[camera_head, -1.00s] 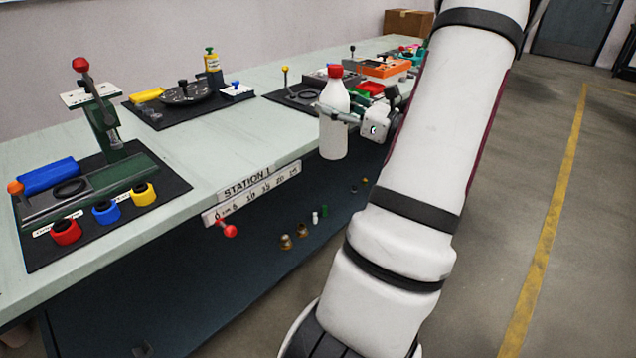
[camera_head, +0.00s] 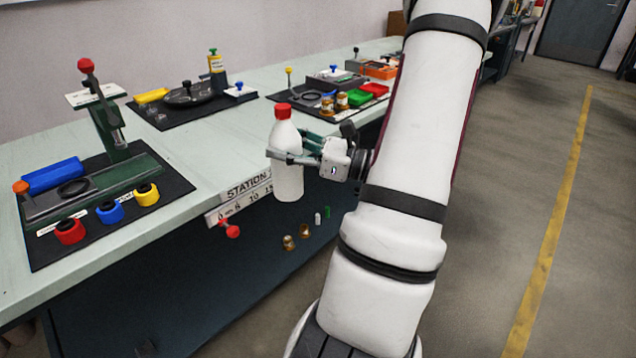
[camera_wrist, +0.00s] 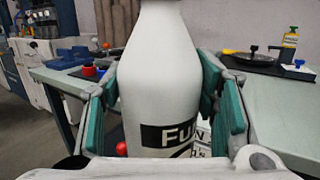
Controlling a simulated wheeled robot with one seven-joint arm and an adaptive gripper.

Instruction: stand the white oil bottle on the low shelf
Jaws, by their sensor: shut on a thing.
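The white oil bottle (camera_head: 289,170) has a red cap and is upright in the head view. My gripper (camera_head: 292,158) is shut around its body and holds it in the air in front of the bench edge. In the wrist view the bottle (camera_wrist: 160,85) stands between the green finger pads, with a black label on its side. The low shelf (camera_head: 250,275) is the dark surface beneath the bench top, seen below and left of the bottle. Part of it is hidden by my arm.
The bench top (camera_head: 195,150) carries a green press (camera_head: 110,185) and colored rings on a dark mat. A red knob (camera_head: 230,230) sticks out by the Station 1 sign (camera_head: 245,188). Small brass fittings (camera_head: 289,243) rest on the low shelf, whose left part is bare.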

